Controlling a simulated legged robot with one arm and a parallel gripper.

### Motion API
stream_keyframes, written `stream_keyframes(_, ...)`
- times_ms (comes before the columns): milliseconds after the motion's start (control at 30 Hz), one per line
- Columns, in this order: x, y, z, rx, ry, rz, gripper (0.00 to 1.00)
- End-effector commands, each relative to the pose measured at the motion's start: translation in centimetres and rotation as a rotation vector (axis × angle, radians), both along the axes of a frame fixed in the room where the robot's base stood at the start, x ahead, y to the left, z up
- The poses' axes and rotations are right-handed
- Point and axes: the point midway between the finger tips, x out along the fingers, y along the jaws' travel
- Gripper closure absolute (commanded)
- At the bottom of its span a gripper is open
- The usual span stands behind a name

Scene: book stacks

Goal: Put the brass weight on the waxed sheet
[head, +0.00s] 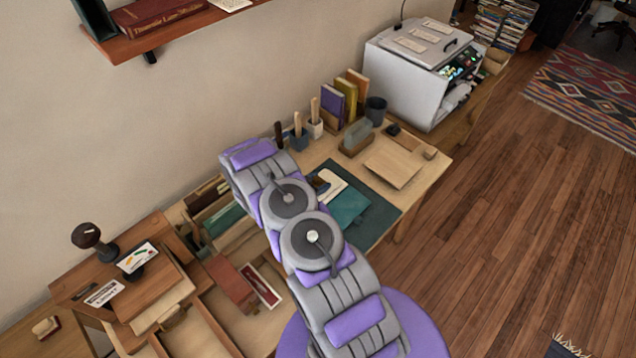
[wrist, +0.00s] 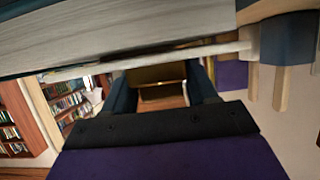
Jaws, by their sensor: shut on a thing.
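In the wrist view, my gripper (wrist: 161,90) has its two dark blue fingers on either side of a brass-coloured block (wrist: 157,74), which looks like the brass weight, and is shut on it. My arm hides the gripper and the weight in the head view. A tan flat sheet or board (head: 393,165) lies on the right of the table. A teal sheet (head: 349,207) lies on a dark mat (head: 380,212), beside a cream piece (head: 331,186) partly behind my arm. I cannot tell which of these is the waxed sheet.
A wooden block with a grey piece (head: 357,137), upright books (head: 341,100) and a dark cup (head: 376,110) stand along the table's back. A white cabinet (head: 408,80) stands beyond. Wooden trays (head: 205,312) fill the left. In the wrist view, a pale surface (wrist: 100,45) spans the top, close by.

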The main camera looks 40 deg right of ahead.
Motion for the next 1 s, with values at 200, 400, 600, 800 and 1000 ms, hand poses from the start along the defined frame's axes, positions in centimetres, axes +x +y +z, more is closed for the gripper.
stream_keyframes(200,0.0,-0.1,0.0,0.0,-0.001,0.0,0.38)
stream_keyframes(400,0.0,-0.1,0.0,0.0,0.0,0.0,0.19)
stream_keyframes(600,0.0,-0.1,0.0,0.001,0.0,0.0,0.17)
stream_keyframes(800,0.0,0.7,0.4,0.0,0.0,0.001,0.17)
stream_keyframes(1000,-0.1,3.6,1.6,0.001,0.0,0.003,0.17)
